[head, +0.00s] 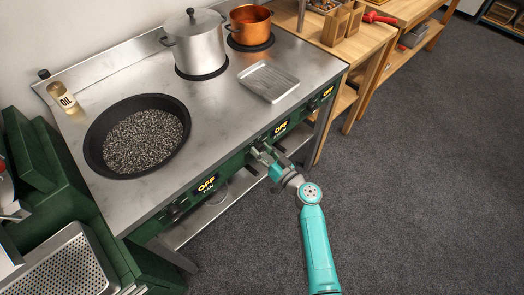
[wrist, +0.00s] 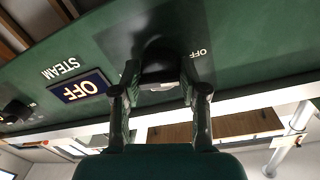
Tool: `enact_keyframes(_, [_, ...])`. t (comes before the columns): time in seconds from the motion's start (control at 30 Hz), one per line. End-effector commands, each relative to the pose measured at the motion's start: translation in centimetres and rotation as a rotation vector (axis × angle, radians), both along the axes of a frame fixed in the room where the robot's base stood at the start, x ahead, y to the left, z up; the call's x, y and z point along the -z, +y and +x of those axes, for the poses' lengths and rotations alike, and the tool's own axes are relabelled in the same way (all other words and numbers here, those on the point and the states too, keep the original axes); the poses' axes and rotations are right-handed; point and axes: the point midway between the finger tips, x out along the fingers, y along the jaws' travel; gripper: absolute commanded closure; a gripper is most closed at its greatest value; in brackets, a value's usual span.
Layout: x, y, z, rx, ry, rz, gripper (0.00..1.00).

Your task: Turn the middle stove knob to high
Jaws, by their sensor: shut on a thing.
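The stove's green front panel (wrist: 250,55) carries a row of black knobs with small lit displays. My gripper (head: 262,152) is at the middle of this front, beside the middle display (head: 281,128), which reads OFF. In the wrist view my gripper (wrist: 160,75) is shut on the black middle knob (wrist: 158,58), one finger on each side. The display beside it (wrist: 82,87) reads OFF above the word STEAM, upside down. A printed OFF mark sits on the knob's other side. In the head view my gripper mostly hides this knob.
On the steel stove top (head: 215,110) stand a black pan (head: 96,165) of dark grains, a steel pot (head: 198,50), a copper pot (head: 250,25), an oil bottle (head: 66,98) and a metal tray (head: 268,80). Wooden tables (head: 375,35) adjoin at right. The dark floor (head: 430,190) is clear.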

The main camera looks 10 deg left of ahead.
Motion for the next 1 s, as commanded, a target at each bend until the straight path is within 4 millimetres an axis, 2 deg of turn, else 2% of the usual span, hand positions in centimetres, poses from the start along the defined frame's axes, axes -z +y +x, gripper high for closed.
enact_keyframes(1.0, [-0.3,0.09,0.1,-0.004,0.743,0.581,0.92])
